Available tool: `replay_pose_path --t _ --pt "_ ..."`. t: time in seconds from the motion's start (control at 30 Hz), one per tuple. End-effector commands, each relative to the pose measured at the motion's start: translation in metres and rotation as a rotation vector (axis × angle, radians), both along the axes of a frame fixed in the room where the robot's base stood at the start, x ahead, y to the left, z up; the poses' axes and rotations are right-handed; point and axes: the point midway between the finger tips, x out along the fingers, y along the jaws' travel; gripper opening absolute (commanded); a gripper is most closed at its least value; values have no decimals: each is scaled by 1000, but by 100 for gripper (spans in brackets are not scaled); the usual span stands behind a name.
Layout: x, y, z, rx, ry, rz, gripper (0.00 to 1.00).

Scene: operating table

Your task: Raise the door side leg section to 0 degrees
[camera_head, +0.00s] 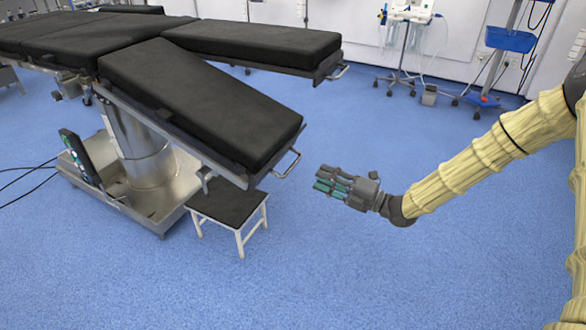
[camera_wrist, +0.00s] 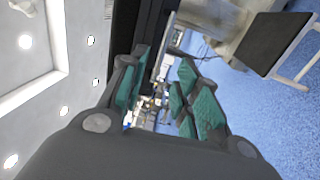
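The operating table has two black padded leg sections. The near leg section (camera_head: 200,100) slopes down toward its free end, lower than the far leg section (camera_head: 255,42), which looks about level. A metal loop handle (camera_head: 289,164) sticks out from the near section's free end. My gripper (camera_head: 320,179) is a short way right of this handle, apart from it, with its fingers pointing toward the table. In the wrist view the teal-padded fingers (camera_wrist: 158,88) stand apart with nothing held between them. A dark padded section shows behind them, partly hidden.
A small stool with a black top (camera_head: 228,204) stands under the near section's end. The table's metal base (camera_head: 150,205) and a hand control (camera_head: 78,155) are at left. Wheeled stands (camera_head: 402,50) are at the back. The blue floor around my gripper is clear.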

Motion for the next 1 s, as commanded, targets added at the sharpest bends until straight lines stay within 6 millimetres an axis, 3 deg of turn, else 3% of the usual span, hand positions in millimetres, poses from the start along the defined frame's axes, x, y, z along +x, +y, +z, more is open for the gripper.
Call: replay_pose_path --t 0.6,1.0 --pt "42 75 7 1 3 1 32" --pt "52 92 11 0 4 0 32"
